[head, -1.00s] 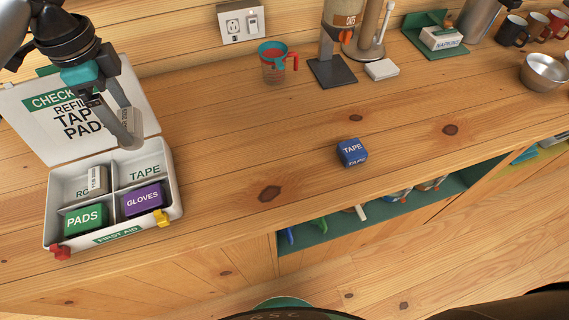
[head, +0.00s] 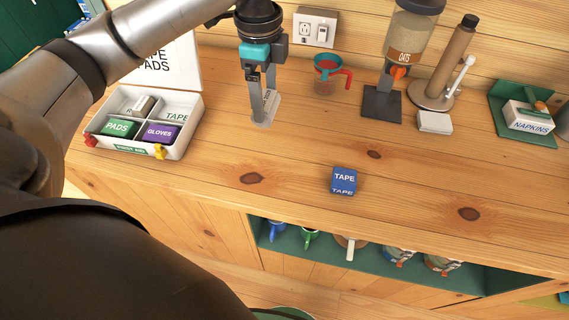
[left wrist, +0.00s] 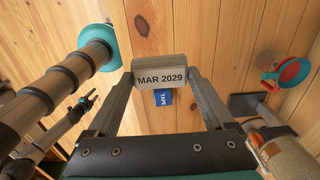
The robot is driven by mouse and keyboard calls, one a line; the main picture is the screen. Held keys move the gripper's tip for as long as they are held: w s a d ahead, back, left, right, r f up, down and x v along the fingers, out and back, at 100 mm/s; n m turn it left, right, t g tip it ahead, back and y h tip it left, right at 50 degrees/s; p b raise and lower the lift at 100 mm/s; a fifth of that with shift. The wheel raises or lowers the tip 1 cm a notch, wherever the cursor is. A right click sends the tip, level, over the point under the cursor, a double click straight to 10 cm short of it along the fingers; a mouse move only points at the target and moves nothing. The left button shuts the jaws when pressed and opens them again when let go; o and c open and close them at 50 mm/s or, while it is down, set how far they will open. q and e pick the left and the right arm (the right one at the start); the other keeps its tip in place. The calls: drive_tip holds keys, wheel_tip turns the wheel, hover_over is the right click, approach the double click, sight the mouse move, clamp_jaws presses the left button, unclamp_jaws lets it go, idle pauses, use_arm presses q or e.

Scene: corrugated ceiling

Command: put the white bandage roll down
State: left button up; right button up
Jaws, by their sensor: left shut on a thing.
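My left gripper (head: 265,108) is shut on the white bandage roll (head: 270,104). It holds it low over the bare counter, between the first aid box and the red measuring cup; I cannot tell if it touches the wood. In the left wrist view the roll (left wrist: 160,74) sits between the fingertips, its face reading "MAR 2029". The open white first aid box (head: 185,140) stands at left. Its back left compartment holds another pale roll (head: 143,104); its TAPE compartment looks empty. My right gripper (left wrist: 86,104) seems to show small in the left wrist view, its jaws unclear.
Green pads (head: 119,128) and purple gloves (head: 160,133) fill the box's front compartments. A blue tape box (head: 344,180) lies to the right on the counter. The red measuring cup (head: 328,76) and oats dispenser (head: 408,40) stand behind. The counter around the gripper is clear.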

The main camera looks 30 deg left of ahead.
use_arm(q)
drive_tip(key=f, duration=0.5)
drive_tip(key=f+b, duration=0.1)
drive_tip(key=f, duration=0.4)
drive_tip(key=f+b, duration=0.1)
drive_tip(key=f, duration=0.4)
drive_tip(key=shift+a, duration=0.3)
drive_tip(key=shift+f, duration=1.8)
use_arm(e)
drive_tip(key=shift+a+f, duration=0.25)
drive_tip(key=shift+f, duration=0.4)
drive_tip(key=shift+a+f, duration=0.25)
drive_tip(key=shift+f, duration=0.4)
use_arm(q)
drive_tip(key=shift+f, duration=0.1)
drive_tip(key=shift+f, duration=0.1)
drive_tip(key=o, duration=1.1)
wheel_tip(320, 180, up, 12)
drive_tip(key=shift+r+p, duration=0.2)
drive_tip(key=shift+p, duration=0.4)
use_arm(e)
drive_tip(key=shift+r, duration=0.8)
